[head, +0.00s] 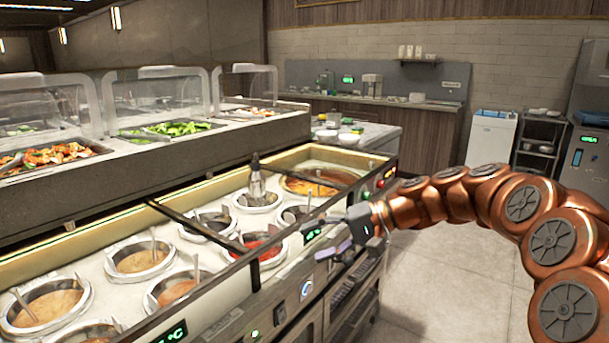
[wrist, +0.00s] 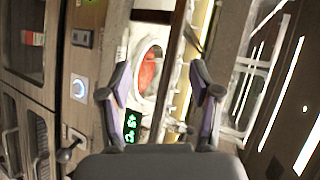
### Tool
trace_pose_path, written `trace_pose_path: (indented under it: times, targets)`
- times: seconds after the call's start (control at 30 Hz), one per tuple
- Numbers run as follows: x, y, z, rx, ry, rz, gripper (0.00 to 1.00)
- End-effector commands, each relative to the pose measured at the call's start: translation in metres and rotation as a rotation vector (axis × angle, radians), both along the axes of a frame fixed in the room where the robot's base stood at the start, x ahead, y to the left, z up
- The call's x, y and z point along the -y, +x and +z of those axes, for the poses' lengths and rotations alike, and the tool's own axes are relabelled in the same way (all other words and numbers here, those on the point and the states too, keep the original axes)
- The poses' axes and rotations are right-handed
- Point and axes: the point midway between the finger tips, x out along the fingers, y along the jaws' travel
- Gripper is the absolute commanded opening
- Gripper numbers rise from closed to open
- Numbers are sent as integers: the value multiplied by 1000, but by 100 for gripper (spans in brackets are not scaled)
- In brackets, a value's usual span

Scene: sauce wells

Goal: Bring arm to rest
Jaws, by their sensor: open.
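My copper-coloured arm (head: 448,196) reaches in from the right in the head view. My gripper (head: 325,238) is at its end, beside the front edge of the sauce counter. In the wrist view my gripper (wrist: 160,95) has its two fingers spread apart with nothing between them. Beyond the fingers, a well of red sauce (wrist: 151,72) shows in the counter. The same red sauce well (head: 262,248) lies to the left of my gripper in the head view.
The sauce counter (head: 225,283) holds several round wells with ladles. Behind is a food bar with clear guards (head: 170,95). Open tiled floor (head: 440,275) lies right of the counter, below my arm. A white bin (head: 490,140) stands farther back.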

Motion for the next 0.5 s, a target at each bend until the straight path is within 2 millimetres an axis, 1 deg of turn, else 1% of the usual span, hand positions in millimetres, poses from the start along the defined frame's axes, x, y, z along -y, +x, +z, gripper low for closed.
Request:
trace_pose_path:
  times: [0.03,0.07,0.1,0.27,0.37,0.5]
  targets:
    - [-6,-19,19,-7,-38,23,63]
    - [-8,-30,23,-10,-64,36,63]
    - [-11,-44,26,-18,-97,52,63]
    - [-15,-100,37,-42,-241,109,63]
    - [-11,-134,43,-53,-337,133,63]
    - [3,-179,48,-69,-473,159,63]
